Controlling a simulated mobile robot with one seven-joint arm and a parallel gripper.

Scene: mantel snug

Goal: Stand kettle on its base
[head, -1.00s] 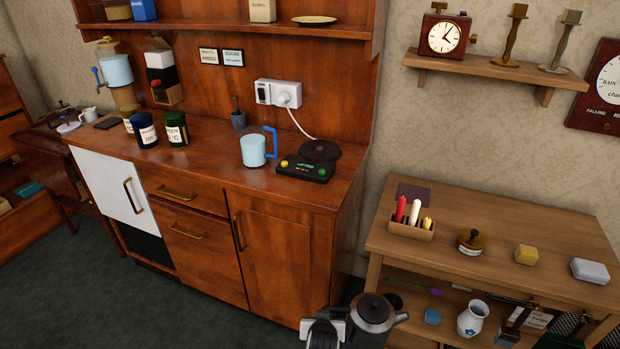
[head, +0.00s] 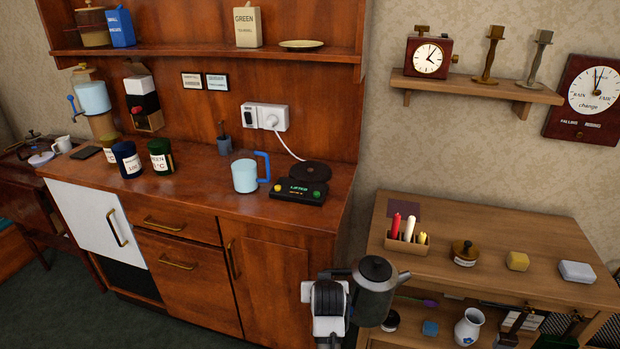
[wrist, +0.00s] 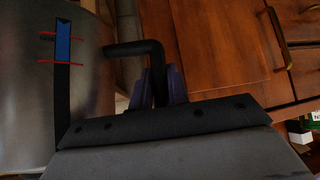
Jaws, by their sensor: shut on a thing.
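The kettle (head: 374,292) is grey metal with a dark lid and a spout pointing right. My gripper (head: 342,277) is shut on its black handle, and the kettle hangs upright in front of the low shelf unit, below counter height. In the wrist view the kettle's body (wrist: 90,60) with a blue level strip fills the left, and the black handle (wrist: 148,47) runs between my fingers. The kettle base (head: 298,190) stands on the counter's right end, with a round dark plate (head: 311,171) behind a panel of coloured buttons. The plate is bare.
A light blue mug (head: 245,176) with a blue handle stands just left of the base. A white cord (head: 288,145) runs from the wall socket (head: 264,117) to the base. Canisters (head: 128,160) stand further left. The low shelf unit (head: 490,235) is at the right.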

